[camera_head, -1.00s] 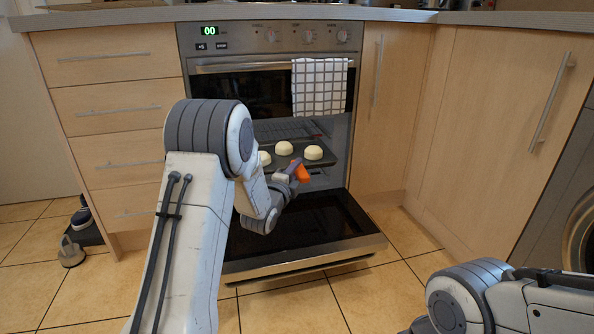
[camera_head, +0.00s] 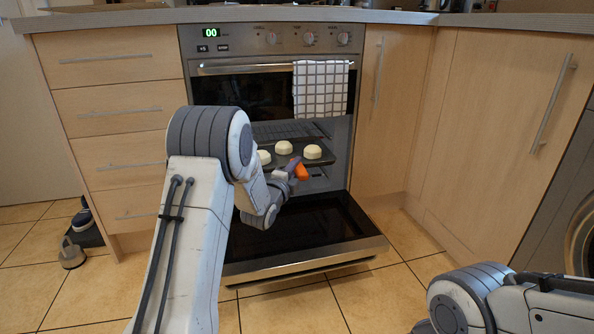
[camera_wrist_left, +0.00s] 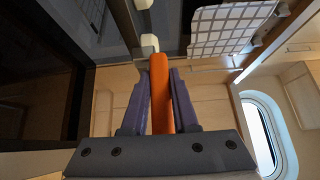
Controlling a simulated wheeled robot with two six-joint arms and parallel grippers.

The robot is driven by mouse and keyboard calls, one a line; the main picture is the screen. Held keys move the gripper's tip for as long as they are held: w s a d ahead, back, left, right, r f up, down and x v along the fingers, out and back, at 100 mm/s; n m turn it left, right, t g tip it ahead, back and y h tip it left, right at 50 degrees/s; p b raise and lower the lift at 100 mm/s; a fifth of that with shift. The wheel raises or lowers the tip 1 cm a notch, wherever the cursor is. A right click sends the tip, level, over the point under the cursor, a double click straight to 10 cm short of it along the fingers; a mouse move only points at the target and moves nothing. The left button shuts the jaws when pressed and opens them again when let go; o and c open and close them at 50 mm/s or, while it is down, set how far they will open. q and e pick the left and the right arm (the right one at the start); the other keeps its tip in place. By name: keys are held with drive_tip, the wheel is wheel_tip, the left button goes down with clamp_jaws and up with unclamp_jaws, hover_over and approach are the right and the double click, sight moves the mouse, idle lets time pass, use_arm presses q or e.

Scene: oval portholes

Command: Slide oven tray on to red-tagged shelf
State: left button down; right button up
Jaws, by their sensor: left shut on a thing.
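The dark oven tray (camera_head: 322,161) carries 3 pale round buns (camera_head: 312,152) and is in the open oven (camera_head: 318,184), below a wire rack (camera_head: 285,130). My left gripper (camera_head: 293,170) is at the tray's front edge, shut on an orange handle (camera_head: 302,173). In the left wrist view, the purple fingers (camera_wrist_left: 160,85) close around this orange handle (camera_wrist_left: 160,95), with a pale bun (camera_wrist_left: 149,44) beyond it. My arm hides part of the tray's left side. I cannot make out a red tag. My right arm shows at the lower right, its gripper out of view.
The oven door (camera_head: 310,240) hangs open below the tray. A checked towel (camera_head: 320,88) hangs from the oven handle above the opening. Drawers (camera_head: 112,125) stand left and a cupboard (camera_head: 390,110) right of the oven. The tiled floor (camera_head: 340,300) in front is clear.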

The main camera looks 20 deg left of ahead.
sight(293, 159)
use_arm(q)
drive_tip(key=shift+w+a+r, duration=0.1)
drive_tip(key=shift+w+r, duration=0.1)
drive_tip(key=shift+w+a, duration=0.4)
drive_tip(key=shift+w, duration=0.2)
drive_tip(key=shift+w+a, duration=0.35)
drive_tip(key=shift+w, duration=0.2)
drive_tip(key=shift+w+a, duration=0.65)
drive_tip(key=shift+w, duration=0.3)
drive_tip(key=shift+w+a, duration=0.65)
drive_tip(key=shift+w, duration=0.25)
drive_tip(key=shift+w+a+p, duration=0.3)
drive_tip(key=shift+w+a, duration=0.55)
drive_tip(key=shift+w, duration=0.4)
drive_tip(key=shift+w+a+p, duration=0.25)
drive_tip(key=shift+w+a, duration=0.55)
drive_tip(key=shift+w, duration=0.45)
drive_tip(key=shift+w+a+p, duration=0.3)
drive_tip(key=shift+w+a, duration=0.55)
drive_tip(key=shift+w, duration=0.4)
